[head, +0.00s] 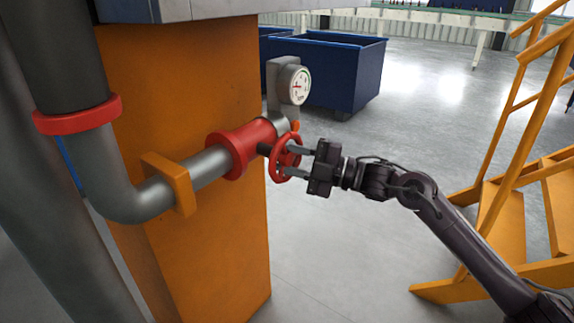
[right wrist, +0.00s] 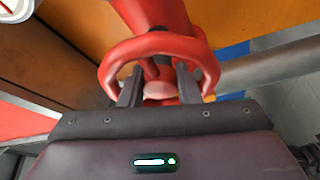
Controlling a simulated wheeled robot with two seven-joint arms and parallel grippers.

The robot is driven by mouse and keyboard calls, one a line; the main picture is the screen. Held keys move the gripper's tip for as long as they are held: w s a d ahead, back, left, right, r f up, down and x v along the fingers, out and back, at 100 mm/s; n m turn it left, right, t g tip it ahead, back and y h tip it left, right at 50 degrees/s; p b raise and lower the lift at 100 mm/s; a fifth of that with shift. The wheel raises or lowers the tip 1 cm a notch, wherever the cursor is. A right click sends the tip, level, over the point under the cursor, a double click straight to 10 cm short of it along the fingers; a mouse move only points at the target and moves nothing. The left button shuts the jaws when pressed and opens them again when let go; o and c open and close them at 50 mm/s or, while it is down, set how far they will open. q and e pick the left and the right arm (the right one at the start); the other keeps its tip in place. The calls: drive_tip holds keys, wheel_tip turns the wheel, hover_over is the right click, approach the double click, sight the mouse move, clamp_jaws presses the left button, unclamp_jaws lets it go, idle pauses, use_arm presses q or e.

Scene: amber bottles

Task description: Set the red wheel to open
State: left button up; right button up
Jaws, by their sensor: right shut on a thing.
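The red wheel (head: 282,162) is a small handwheel on the red valve body (head: 240,146) of the grey pipe, in front of the orange pillar. My right gripper (head: 291,161) reaches it from the right, with its fingers at the wheel. In the right wrist view the wheel's rim (right wrist: 157,46) arches across the fingers (right wrist: 157,84), and they are shut on the wheel around its hub and spoke. Part of the wheel is hidden by the fingers. No open or closed marking can be read. My left gripper is not in view.
A round gauge (head: 299,86) stands just above the wheel. The grey pipe (head: 205,166) runs left to a bracket (head: 176,184) on the orange pillar (head: 215,250). A blue bin (head: 345,70) stands behind. Orange stairs (head: 510,215) stand right, near my arm.

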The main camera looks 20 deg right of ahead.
drive_tip(key=shift+n, duration=0.6)
drive_tip(key=shift+n+g+h+b, duration=0.3)
drive_tip(key=shift+n+b, duration=0.05)
drive_tip(key=shift+n, duration=0.45)
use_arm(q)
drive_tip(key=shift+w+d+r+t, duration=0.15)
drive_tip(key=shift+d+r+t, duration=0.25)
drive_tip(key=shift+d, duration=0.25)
use_arm(e)
drive_tip(key=shift+n+g+h, duration=0.4)
drive_tip(key=shift+n+h, duration=0.3)
drive_tip(key=shift+n, duration=0.8)
drive_tip(key=shift+f, duration=0.1)
drive_tip(key=o, duration=0.7)
